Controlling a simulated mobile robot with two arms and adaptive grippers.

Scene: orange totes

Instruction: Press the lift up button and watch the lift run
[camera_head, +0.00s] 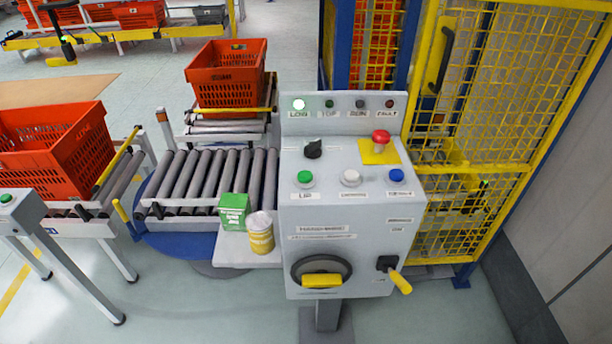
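A grey control console (350,215) stands in the middle of the head view. Its green button (305,177) sits at the left of the sloped panel, above a label that reads "UP". A white button (351,177) and a blue button (396,176) sit to its right. A black selector knob (313,149) and a red mushroom button (381,138) on a yellow plate are behind them. On the upright strip, the "LOW" lamp (299,104) is lit white; the "TOP", "RUN" and "FAULT" lamps look dark. Neither of my grippers is in view.
A green box (233,211) and a yellow tub (260,234) stand on a shelf left of the console. Roller conveyors (205,178) and orange totes (227,77) lie further left. A yellow mesh fence (470,130) closes the right side. The floor in front is clear.

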